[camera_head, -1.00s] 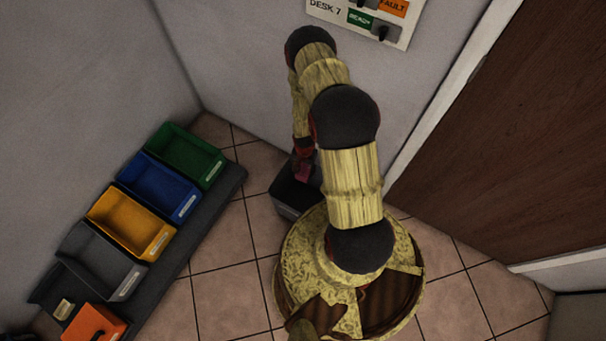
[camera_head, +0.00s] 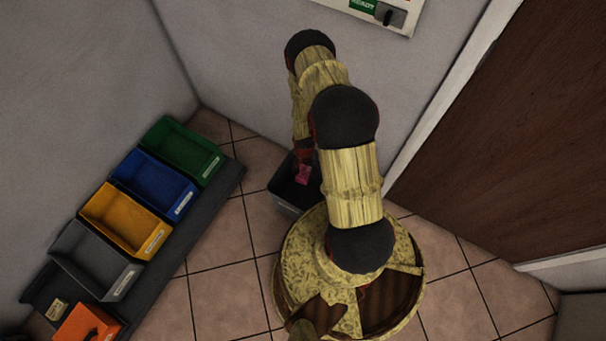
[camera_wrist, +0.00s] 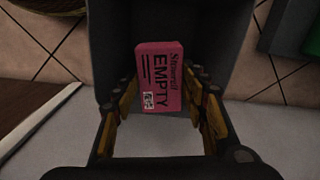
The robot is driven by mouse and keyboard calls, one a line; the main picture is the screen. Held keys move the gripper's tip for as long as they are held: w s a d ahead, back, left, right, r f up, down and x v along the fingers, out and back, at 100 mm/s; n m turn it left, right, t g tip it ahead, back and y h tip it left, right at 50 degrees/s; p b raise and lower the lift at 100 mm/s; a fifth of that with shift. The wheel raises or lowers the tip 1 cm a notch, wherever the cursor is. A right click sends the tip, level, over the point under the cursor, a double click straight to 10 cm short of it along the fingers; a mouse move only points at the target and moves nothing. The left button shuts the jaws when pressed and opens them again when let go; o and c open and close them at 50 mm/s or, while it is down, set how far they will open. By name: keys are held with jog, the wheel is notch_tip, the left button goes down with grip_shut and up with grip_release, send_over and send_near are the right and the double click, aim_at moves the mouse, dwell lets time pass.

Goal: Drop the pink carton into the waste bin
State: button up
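The pink carton (camera_wrist: 160,80), marked EMPTY, is between the fingertips of my gripper (camera_wrist: 162,78) in the wrist view. The tips sit at its left and right edges, and its printed face is turned to the camera. The carton also shows as a small pink patch (camera_head: 303,174) in the head view, below my gripper. The dark grey waste bin (camera_head: 282,196) stands on the floor beside my base. The carton appears over its opening. The bin's wall (camera_wrist: 218,45) fills the background in the wrist view. My arm hides the bin's right part.
A dark rack at left holds green (camera_head: 182,150), blue (camera_head: 155,185), yellow (camera_head: 125,220) and grey (camera_head: 95,260) trays. An orange container (camera_head: 85,325) is at its lower end. Walls stand behind the bin, and a brown door (camera_head: 510,130) is at right.

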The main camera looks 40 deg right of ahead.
jog(key=o, duration=0.4)
notch_tip(320, 180, up, 12)
jog(key=shift+f, duration=0.1)
dwell(0.6)
dwell(0.5)
